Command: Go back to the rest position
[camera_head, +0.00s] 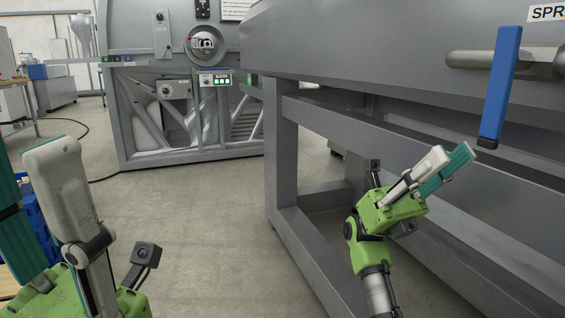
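My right gripper (448,163) is in front of the grey machine at the right. It points up and right, its white finger and teal pad lying side by side with nothing visible between them. My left gripper (32,175) is at the lower left, close to the camera. Its white finger points up and stands apart from the teal-padded finger at the picture's left edge, so it is open, with nothing seen in it. Part of the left gripper is cut off.
The large grey machine (340,55) fills the right side; its frame leg (281,150) stands near my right arm. Another grey machine (190,115) with a lit panel stands at the back. A blue crate (35,222) is partly hidden at left. The middle floor (215,220) is clear.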

